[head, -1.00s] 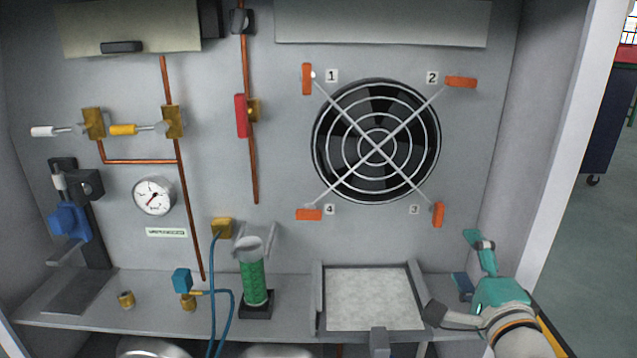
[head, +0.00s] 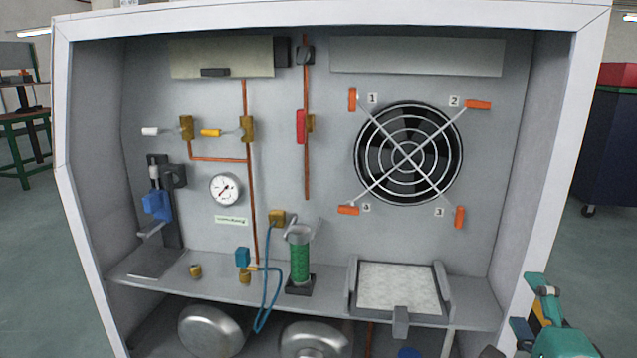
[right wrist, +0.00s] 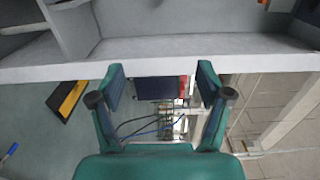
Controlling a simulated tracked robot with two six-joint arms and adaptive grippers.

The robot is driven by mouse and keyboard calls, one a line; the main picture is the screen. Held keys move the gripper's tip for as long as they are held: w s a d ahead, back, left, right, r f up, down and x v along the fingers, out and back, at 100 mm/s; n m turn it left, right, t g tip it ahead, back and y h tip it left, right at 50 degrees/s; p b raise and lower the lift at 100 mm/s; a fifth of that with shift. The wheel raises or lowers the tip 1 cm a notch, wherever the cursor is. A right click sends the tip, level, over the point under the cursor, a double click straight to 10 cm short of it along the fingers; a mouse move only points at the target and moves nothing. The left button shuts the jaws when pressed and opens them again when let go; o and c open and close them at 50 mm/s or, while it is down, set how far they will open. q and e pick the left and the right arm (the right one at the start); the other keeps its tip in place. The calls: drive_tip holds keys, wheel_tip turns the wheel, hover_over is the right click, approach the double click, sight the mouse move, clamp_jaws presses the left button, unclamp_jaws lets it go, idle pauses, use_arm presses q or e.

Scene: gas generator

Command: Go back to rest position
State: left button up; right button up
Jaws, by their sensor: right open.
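My right gripper (head: 520,318) is at the lower right of the head view, in front of the cabinet's right side wall, and partly cut off by the frame's lower edge. In the right wrist view its two green fingers (right wrist: 160,85) are spread wide with nothing between them. A pale cabinet edge (right wrist: 160,62) crosses just beyond the fingertips there. My left gripper is not in the head view.
The cabinet's white frame (head: 330,18) surrounds a fan (head: 408,153) with orange clips, copper pipes, a gauge (head: 225,189), a green cylinder (head: 299,258) and a square filter tray (head: 352,290). Two metal tanks (head: 212,328) sit below the shelf. Open floor (head: 45,260) lies left.

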drive_tip(key=w+a+f+n+g+y+p, duration=0.1)
drive_tip(key=a+f+n+g+y+p, duration=0.25)
drive_tip(key=f, duration=1.05)
drive_tip(key=w+a+f+n+g+y+p, duration=0.15)
drive_tip(key=a+f+g, duration=0.45)
drive_tip(key=f, duration=0.8)
drive_tip(key=s+a+f+n+g+y+p, duration=0.1)
drive_tip(key=s+a+f+n+g, duration=0.2)
drive_tip(key=s+a+f+n, duration=0.4)
drive_tip(key=s+a+f+n+g+y+p, duration=0.1)
drive_tip(key=s+a+f+n+g+y, duration=0.2)
drive_tip(key=s+f, duration=0.65)
wheel_tip(320, 180, up, 39)
drive_tip(key=s+a+n+g+h+p, duration=0.1)
drive_tip(key=s+n+p, duration=0.1)
drive_tip(key=p, duration=3.6)
drive_tip(key=shift+a+n, duration=0.4)
drive_tip(key=shift+n, duration=0.5)
drive_tip(key=shift+f+g, duration=0.1)
drive_tip(key=shift+g, duration=0.15)
